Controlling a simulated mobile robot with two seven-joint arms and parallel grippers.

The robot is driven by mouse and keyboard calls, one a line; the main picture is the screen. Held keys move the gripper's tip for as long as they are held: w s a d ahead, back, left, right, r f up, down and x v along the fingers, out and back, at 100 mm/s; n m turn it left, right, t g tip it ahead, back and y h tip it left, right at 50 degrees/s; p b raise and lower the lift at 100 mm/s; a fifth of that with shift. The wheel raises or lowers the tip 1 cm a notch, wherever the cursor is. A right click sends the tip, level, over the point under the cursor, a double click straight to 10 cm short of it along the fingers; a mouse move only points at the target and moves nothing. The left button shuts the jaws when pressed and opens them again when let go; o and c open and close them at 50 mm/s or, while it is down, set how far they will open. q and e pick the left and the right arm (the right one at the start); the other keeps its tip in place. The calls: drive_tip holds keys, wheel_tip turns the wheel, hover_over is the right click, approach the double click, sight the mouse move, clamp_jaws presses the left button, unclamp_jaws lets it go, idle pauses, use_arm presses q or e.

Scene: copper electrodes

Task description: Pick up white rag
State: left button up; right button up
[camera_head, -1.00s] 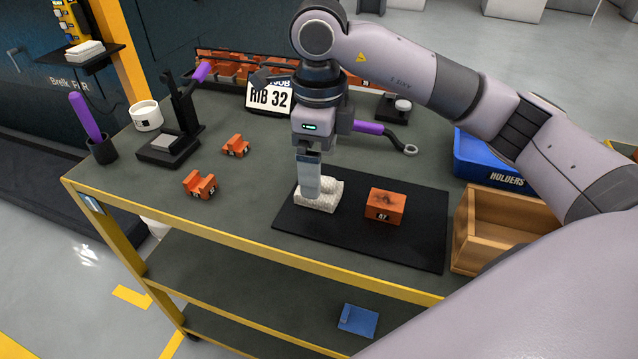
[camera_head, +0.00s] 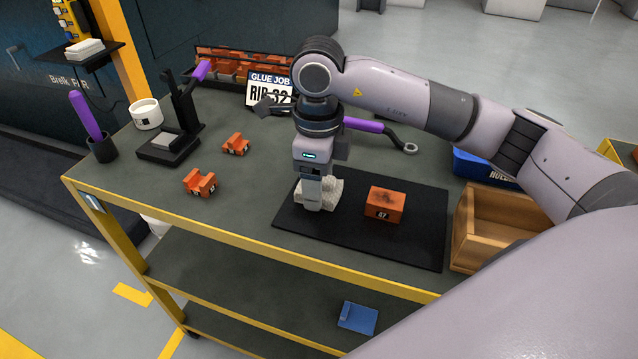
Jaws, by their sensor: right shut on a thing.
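The white rag (camera_head: 332,193) is a crumpled, textured cloth at the left part of the black mat (camera_head: 405,248). My right gripper (camera_head: 313,204) points straight down and is shut on the rag. Its fingers cover the rag's left and front side. I cannot tell whether the rag is clear of the mat. My left gripper is not in view.
An orange block marked 47 (camera_head: 385,204) sits on the mat, right of the rag. An open wooden box (camera_head: 480,240) and a blue holders bin (camera_head: 478,168) stand at right. Two orange holders (camera_head: 200,183) and a black stand (camera_head: 180,125) are at left.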

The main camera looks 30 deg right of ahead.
wheel_tip(320, 180, up, 19)
drive_tip(key=p, duration=0.2)
drive_tip(key=shift+f+p, duration=0.2)
drive_tip(key=shift+p, duration=0.1)
drive_tip(key=shift+r, duration=0.75)
drive_tip(key=o, duration=0.4)
drive_tip(key=shift+c, duration=1.5)
drive_tip(key=shift+f, duration=0.1)
